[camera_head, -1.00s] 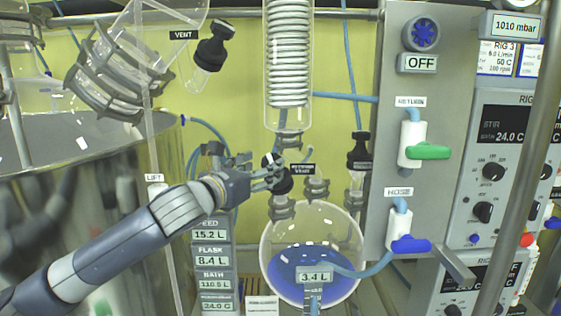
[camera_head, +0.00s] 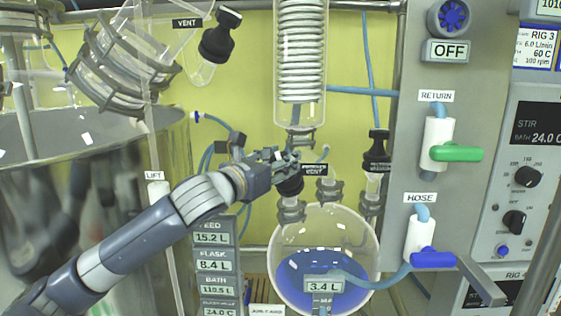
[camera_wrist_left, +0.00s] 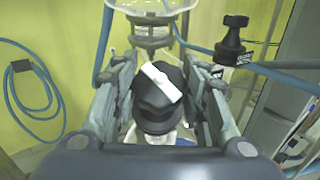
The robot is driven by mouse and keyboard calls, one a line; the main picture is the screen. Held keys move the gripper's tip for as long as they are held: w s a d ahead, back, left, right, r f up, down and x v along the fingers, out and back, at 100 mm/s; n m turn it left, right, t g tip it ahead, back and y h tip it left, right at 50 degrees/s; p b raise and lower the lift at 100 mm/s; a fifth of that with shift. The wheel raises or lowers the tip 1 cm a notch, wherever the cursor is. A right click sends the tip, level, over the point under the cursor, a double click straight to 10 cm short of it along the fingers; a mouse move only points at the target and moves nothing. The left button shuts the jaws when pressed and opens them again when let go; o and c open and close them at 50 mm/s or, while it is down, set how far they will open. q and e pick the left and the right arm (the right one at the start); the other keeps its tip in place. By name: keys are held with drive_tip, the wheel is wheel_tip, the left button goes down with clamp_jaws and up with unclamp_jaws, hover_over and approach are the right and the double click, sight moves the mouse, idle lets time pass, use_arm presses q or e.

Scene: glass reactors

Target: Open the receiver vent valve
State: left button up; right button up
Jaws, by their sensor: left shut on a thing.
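The receiver vent valve (camera_head: 290,187) has a black knob and stands on a neck of the round glass receiver (camera_head: 372,243), which holds blue liquid. A label reading VENT (camera_head: 314,170) is just right of the knob, partly covered. My left gripper (camera_head: 287,166) reaches in from the left and is shut on the knob. In the left wrist view the black knob (camera_wrist_left: 150,108), with a white bar mark on top, sits between the two fingers of the gripper (camera_wrist_left: 160,85). The mark lies at a slant. My right gripper is not in view.
A glass coil condenser (camera_head: 300,60) hangs just above the gripper. Another black-capped valve (camera_head: 378,145) stands to the right, also seen in the left wrist view (camera_wrist_left: 233,38). Blue hoses run nearby. A steel bath vessel (camera_head: 70,200) fills the left.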

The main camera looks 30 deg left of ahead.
use_arm(q)
drive_tip(key=shift+p, duration=0.35)
drive_tip(key=n+y+p, duration=0.2)
drive_tip(key=p, duration=0.1)
drive_tip(key=n+y+p, duration=0.1)
drive_tip(key=n, duration=0.1)
drive_tip(key=shift+r+y, duration=0.3)
drive_tip(key=n+g+y+p, duration=0.3)
drive_tip(key=n+y+p, duration=0.1)
drive_tip(key=n+p, duration=0.1)
drive_tip(key=shift+n+y+p, duration=0.3)
drive_tip(key=shift+p, duration=0.3)
drive_tip(key=shift+f+n+g+y+p, duration=0.15)
drive_tip(key=shift+n+g+y+p, duration=0.35)
drive_tip(key=shift+n+p, duration=0.25)
drive_tip(key=shift+f+n+g+y+p, duration=0.15)
drive_tip(key=shift+n+g+y+p, duration=0.25)
drive_tip(key=shift+n+g+p, duration=0.25)
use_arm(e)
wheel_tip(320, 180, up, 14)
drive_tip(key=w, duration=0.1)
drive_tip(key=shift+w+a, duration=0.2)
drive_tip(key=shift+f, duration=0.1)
use_arm(q)
drive_tip(key=o, duration=1.1)
drive_tip(key=shift+a+f, duration=0.1)
drive_tip(key=shift+w, duration=0.15)
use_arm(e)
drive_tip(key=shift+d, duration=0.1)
